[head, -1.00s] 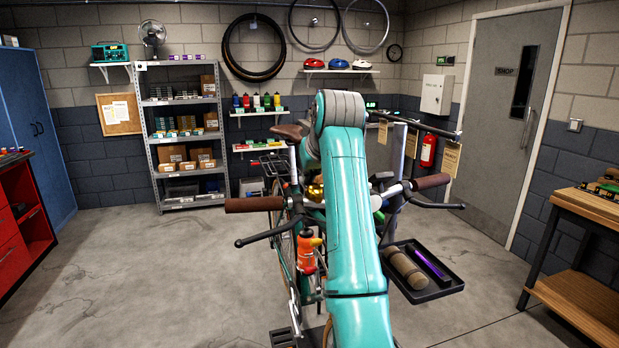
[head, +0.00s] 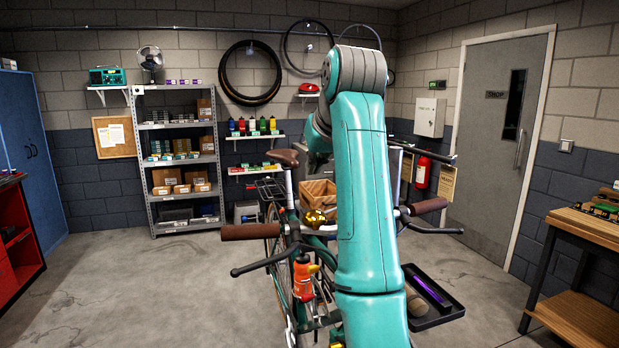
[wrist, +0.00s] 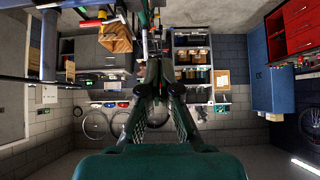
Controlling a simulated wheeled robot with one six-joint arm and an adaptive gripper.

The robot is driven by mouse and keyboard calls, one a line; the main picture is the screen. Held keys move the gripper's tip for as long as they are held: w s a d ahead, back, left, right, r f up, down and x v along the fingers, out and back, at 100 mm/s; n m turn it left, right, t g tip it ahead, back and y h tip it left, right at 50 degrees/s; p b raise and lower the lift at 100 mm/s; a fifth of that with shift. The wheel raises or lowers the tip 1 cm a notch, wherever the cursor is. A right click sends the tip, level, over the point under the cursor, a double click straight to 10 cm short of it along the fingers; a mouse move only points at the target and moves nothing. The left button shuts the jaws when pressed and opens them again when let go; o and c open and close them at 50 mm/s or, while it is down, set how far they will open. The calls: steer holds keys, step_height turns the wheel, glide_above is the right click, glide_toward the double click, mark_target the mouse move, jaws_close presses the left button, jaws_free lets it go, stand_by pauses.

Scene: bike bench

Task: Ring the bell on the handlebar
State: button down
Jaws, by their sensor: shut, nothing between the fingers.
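The gold bell (head: 316,217) sits on the handlebar, near the middle and just left of my arm in the head view. The handlebar has a brown left grip (head: 252,231) and a brown right grip (head: 428,206); my arm covers part of the bar between them. My gripper (wrist: 157,68) shows in the wrist view, its fingers drawn together and holding nothing. My gripper is hidden behind my arm in the head view, so I cannot tell its distance from the bell. I cannot make out the bell in the wrist view.
The bicycle carries an orange bottle (head: 303,278) and a brown saddle (head: 283,158). A black tray (head: 440,317) with a purple item is at right of my arm. A wooden bench (head: 580,228) stands at far right. Open floor (head: 150,290) lies left of the bicycle.

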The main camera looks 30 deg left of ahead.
steer(key=shift+v, duration=0.9)
steer(key=shift+s, duration=0.1)
